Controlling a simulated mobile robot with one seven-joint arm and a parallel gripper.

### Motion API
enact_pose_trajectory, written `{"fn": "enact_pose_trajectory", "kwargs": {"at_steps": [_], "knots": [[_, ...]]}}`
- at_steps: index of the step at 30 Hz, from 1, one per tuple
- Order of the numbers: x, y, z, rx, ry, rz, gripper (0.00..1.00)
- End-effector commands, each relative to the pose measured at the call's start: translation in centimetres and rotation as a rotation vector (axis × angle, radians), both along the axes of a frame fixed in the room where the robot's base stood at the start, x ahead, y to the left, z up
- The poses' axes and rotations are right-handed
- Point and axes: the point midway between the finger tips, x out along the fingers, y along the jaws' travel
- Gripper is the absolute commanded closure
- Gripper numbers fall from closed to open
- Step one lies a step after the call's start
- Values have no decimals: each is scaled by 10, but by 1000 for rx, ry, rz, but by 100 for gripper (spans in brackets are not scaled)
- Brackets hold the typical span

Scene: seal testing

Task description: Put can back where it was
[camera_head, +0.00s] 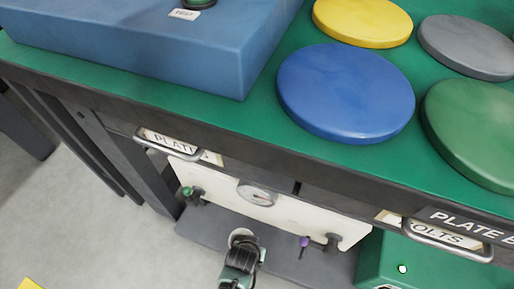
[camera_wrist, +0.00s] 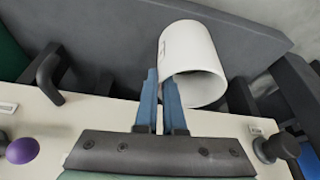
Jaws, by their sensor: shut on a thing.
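The can is a white open cylinder; it shows in the wrist view (camera_wrist: 188,42), tilted, with its open end toward my camera. My gripper (camera_wrist: 160,80) has its two blue fingers close together at the can's left edge, shut on its wall. One finger overlaps the open end. In the head view, my gripper (camera_head: 242,255) is low at the bottom centre, and a small white part of the can (camera_head: 241,235) shows just beyond it, over the dark grey lower shelf (camera_head: 280,262). Whether the can touches the shelf is unclear.
A white panel with a gauge (camera_head: 258,193), a green knob (camera_head: 187,191) and a purple knob (camera_head: 304,241) is close by. Above it, the green worktop (camera_head: 255,110) overhangs with drawer handles (camera_head: 447,240). A green box (camera_head: 375,262) stands right.

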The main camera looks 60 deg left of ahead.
Motion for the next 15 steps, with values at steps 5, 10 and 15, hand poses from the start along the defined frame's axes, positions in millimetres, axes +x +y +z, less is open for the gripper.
{"fn": "enact_pose_trajectory", "kwargs": {"at_steps": [5, 10, 15], "knots": [[26, 18, -11, -1, 1, 2, 100], [25, 17, -29, 0, 0, 1, 100], [24, 17, -35, 0, 0, 1, 100]]}}
